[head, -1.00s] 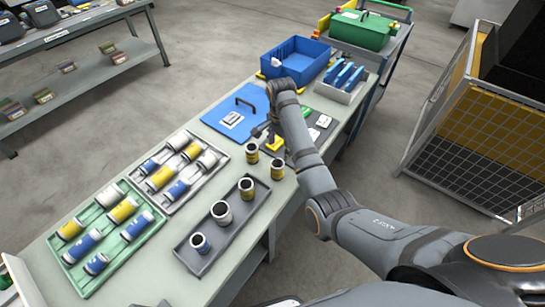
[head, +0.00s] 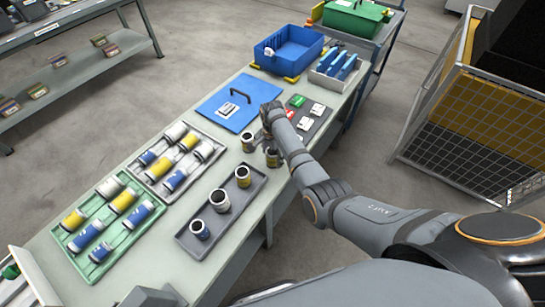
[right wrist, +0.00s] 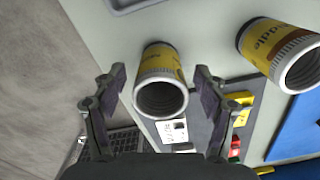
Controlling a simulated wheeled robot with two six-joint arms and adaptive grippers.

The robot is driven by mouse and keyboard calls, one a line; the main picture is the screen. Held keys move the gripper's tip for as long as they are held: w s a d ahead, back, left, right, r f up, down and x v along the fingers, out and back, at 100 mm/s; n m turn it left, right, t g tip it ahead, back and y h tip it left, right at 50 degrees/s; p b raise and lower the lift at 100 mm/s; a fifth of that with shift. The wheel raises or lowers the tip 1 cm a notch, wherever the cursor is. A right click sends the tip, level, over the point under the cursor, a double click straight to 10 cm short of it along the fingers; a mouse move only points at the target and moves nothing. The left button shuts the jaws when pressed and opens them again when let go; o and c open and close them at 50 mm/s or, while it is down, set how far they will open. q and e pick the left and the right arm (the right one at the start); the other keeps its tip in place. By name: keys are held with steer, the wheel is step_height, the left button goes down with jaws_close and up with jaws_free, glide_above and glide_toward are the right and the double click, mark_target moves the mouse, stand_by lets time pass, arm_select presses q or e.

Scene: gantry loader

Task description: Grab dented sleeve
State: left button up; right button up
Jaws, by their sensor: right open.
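My right gripper (head: 270,143) is open at the bench's right side, over a yellow-banded sleeve (head: 273,158). In the right wrist view that sleeve (right wrist: 162,85) stands between the two spread fingers of the gripper (right wrist: 160,78), with a gap on either side. A second yellow sleeve (head: 248,142) stands just left of it; it also shows in the right wrist view (right wrist: 280,50), outside the fingers. I cannot make out a dent on either. My left gripper is not in view.
A grey tray (head: 148,182) and a green tray (head: 82,262) hold several yellow, blue and white sleeves. Beyond my gripper are a blue plate with a handle (head: 225,108), small cards and a blue bin (head: 292,48). A mesh cage (head: 470,150) stands right of the bench.

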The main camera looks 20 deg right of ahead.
jaws_close()
stand_by(0.4)
steer(key=shift+r, duration=0.15)
